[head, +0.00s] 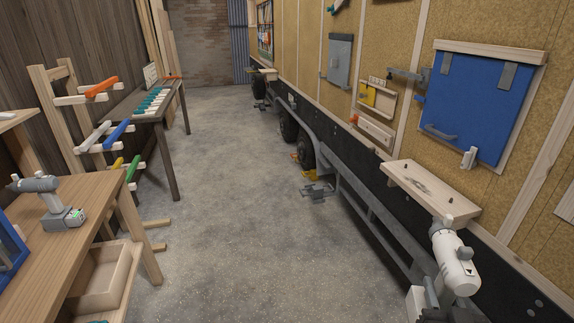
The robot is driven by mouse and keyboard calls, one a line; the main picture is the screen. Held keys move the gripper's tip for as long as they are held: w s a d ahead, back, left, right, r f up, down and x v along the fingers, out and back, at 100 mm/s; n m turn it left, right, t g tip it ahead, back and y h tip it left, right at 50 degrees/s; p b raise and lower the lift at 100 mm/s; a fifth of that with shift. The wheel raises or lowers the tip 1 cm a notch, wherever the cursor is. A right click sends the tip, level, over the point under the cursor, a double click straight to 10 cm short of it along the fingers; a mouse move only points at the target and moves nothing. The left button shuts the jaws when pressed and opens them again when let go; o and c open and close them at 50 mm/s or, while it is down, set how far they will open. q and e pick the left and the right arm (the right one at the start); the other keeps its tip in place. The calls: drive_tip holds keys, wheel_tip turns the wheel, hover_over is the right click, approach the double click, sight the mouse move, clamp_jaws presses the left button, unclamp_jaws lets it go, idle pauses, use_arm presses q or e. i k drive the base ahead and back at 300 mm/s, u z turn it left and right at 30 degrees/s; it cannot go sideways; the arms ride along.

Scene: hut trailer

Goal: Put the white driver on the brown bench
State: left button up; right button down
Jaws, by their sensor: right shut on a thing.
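The white driver (458,268) is at the lower right, with its grey nose (441,226) pointing up toward the small wall shelf. My right gripper (434,303) is shut on it near the bottom edge; its fingers are mostly hidden. The driver's nose overlaps the shelf's near edge in the picture; I cannot tell whether they touch. The brown bench (98,208) is at the left front. A grey driver (38,185) with a green-marked battery stands on it. My left gripper is not in view.
The small wooden shelf (428,186) projects from the trailer wall. A blue panel (472,100) hangs above it. A rack with coloured bars (117,134) and a dark table (172,98) stand beyond the bench. The concrete floor (245,215) between bench and trailer is mostly clear.

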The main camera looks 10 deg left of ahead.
sight(74, 201)
drive_tip(key=u, duration=0.65)
drive_tip(key=i, duration=3.15)
drive_tip(key=u, duration=3.9)
